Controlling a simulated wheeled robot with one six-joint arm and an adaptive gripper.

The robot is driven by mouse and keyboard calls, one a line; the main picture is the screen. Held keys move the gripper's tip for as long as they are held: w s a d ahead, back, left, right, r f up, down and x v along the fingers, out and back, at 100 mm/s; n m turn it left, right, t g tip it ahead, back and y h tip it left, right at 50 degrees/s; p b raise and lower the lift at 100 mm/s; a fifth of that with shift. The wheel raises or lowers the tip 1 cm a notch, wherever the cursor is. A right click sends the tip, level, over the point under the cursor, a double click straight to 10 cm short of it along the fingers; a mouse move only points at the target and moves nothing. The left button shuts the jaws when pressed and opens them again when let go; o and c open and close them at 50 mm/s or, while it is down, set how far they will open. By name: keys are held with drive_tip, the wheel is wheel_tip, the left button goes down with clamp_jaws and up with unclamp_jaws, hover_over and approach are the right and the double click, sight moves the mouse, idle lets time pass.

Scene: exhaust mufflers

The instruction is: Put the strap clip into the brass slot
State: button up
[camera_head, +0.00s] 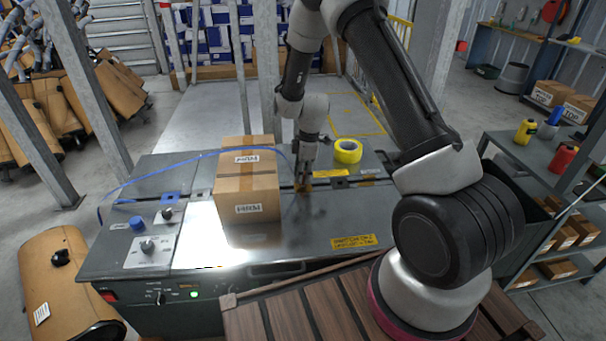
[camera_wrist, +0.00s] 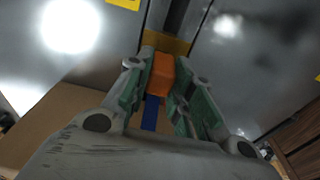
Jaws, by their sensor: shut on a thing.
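The strap clip (camera_wrist: 162,76) is an orange block. In the wrist view it sits between the two green-padded fingers of my gripper (camera_wrist: 160,92), which is shut on it. The blue strap (camera_wrist: 151,113) runs back from the clip. The brass slot (camera_wrist: 166,42) is a yellow-brown piece across a dark channel, just beyond the clip's far end; I cannot tell whether they touch. In the head view my gripper (camera_head: 302,178) points down at the brass slot (camera_head: 302,190), right of the carton. The clip is too small to make out there.
The taped carton (camera_head: 247,186) stands on the grey machine top (camera_head: 320,215), close left of my gripper. The blue strap (camera_head: 165,163) arcs in from the left and passes the carton. A yellow tape roll (camera_head: 348,151) lies at the back right.

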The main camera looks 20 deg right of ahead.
drive_tip(key=shift+f, duration=0.45)
drive_tip(key=o, duration=1)
drive_tip(key=r, duration=0.4)
drive_tip(key=d+r, duration=0.1)
drive_tip(key=r, duration=0.7)
drive_tip(key=shift+s+d, duration=0.15)
drive_tip(key=shift+d, duration=0.05)
